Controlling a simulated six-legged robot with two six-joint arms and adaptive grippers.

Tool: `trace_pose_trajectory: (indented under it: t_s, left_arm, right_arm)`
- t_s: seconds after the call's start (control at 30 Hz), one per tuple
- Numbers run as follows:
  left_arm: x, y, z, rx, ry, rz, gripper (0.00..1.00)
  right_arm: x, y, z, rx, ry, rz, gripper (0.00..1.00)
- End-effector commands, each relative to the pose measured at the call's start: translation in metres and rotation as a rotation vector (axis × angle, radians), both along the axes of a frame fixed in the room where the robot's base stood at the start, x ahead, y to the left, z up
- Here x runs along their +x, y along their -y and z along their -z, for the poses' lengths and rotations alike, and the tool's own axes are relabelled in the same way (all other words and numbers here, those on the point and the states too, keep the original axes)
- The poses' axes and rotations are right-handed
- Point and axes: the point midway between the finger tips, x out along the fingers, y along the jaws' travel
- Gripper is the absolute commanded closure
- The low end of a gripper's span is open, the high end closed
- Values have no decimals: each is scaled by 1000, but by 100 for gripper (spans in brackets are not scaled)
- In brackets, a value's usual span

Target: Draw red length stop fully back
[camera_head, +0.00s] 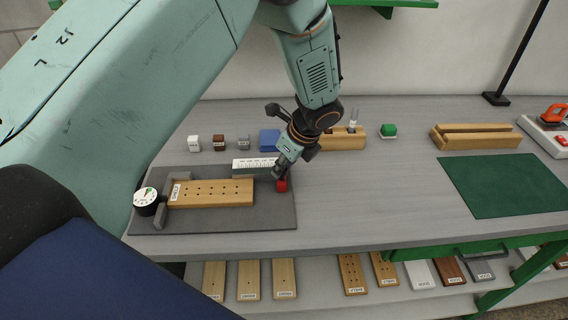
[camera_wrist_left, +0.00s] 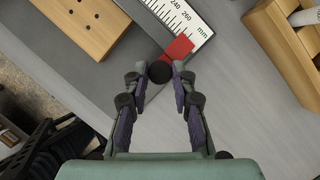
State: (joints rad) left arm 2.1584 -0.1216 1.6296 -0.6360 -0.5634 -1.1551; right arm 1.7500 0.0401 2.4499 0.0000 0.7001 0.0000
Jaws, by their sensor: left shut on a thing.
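The red length stop (camera_head: 282,185) sits at the right end of the grey measuring fixture (camera_head: 262,218), near the white millimetre scale (camera_head: 257,164). In the left wrist view the red stop (camera_wrist_left: 179,47) lies against the scale (camera_wrist_left: 184,18), by its 260 mark. A dark round knob (camera_wrist_left: 159,72) is beside the red block, between my fingertips. My left gripper (camera_head: 280,171) comes down from above and is shut on this knob; its fingertips also show in the left wrist view (camera_wrist_left: 159,78). A drilled wooden board (camera_head: 211,193) lies on the fixture, left of the stop. My right gripper is not in view.
A dial gauge (camera_head: 146,198) stands at the fixture's left end. Small blocks and a blue block (camera_head: 269,140) stand behind it. A wooden holder (camera_head: 343,138) is to the right, then a green mat (camera_head: 503,185). The bench between fixture and mat is clear.

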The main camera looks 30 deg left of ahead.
Motion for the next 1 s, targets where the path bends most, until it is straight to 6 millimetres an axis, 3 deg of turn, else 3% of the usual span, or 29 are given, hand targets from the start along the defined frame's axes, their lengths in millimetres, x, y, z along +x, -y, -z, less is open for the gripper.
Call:
trace_pose_trajectory:
  t_s: [0.3,0.63,0.77,1.0]
  left_arm:
    - [-2,-1,2,-1,-3,-3,52]
    - [-1,2,-3,0,-1,0,52]
    - [-1,8,-19,0,3,0,52]
    - [-6,26,-65,3,2,0,52]
  right_arm:
    - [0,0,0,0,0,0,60]
    - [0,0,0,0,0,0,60]
    - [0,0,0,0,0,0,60]
    - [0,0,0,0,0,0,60]
